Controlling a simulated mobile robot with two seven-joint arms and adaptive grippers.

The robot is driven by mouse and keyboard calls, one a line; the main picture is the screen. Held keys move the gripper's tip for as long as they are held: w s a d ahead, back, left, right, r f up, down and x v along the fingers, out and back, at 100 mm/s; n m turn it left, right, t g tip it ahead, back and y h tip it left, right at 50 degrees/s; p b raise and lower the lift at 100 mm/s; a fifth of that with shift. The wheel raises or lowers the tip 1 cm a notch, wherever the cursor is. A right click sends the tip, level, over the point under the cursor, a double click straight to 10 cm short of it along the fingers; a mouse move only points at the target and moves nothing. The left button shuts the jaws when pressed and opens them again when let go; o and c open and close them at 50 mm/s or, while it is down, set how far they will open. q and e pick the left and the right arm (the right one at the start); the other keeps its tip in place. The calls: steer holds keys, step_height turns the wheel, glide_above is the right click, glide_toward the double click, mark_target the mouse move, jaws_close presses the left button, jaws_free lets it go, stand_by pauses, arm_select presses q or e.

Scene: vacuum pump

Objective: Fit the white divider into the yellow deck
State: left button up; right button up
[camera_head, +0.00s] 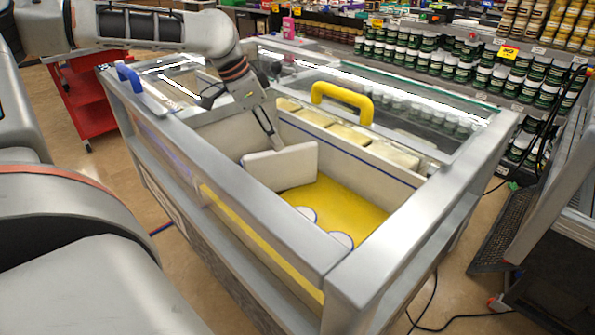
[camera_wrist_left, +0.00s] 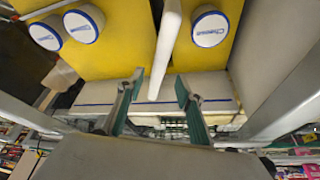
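The white divider (camera_head: 287,166) stands on edge inside the freezer cabinet, above the yellow deck (camera_head: 345,200). In the left wrist view the divider (camera_wrist_left: 168,35) shows as a narrow white edge, with yellow deck (camera_wrist_left: 120,52) on both sides. My left gripper (camera_head: 272,140) reaches down into the cabinet at the divider's far left end. In the wrist view its two fingers (camera_wrist_left: 160,80) are spread, one on each side of the divider's near end, with visible gaps. Whether the divider is seated in the deck cannot be told. My right gripper is not in view.
White-lidded tubs (camera_head: 340,240) stand on the deck. The silver cabinet rim (camera_head: 240,190) surrounds the opening. A glass lid with a yellow handle (camera_head: 343,97) lies behind, and a blue handle (camera_head: 129,77) is at left. Shelves of jars (camera_head: 440,70) stand at the back.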

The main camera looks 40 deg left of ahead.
mark_target(282, 159)
arm_select(q)
steer(key=shift+x, duration=1.1)
steer(key=shift+f+b, duration=0.45)
steer(key=shift+f, duration=0.3)
steer(key=x, duration=0.1)
steer(key=b+x, duration=0.1)
steer(key=x, duration=0.2)
steer(key=shift+s+f, duration=0.2)
steer(key=shift+f, duration=0.15)
steer(key=shift+w+f, duration=0.15)
jaws_close()
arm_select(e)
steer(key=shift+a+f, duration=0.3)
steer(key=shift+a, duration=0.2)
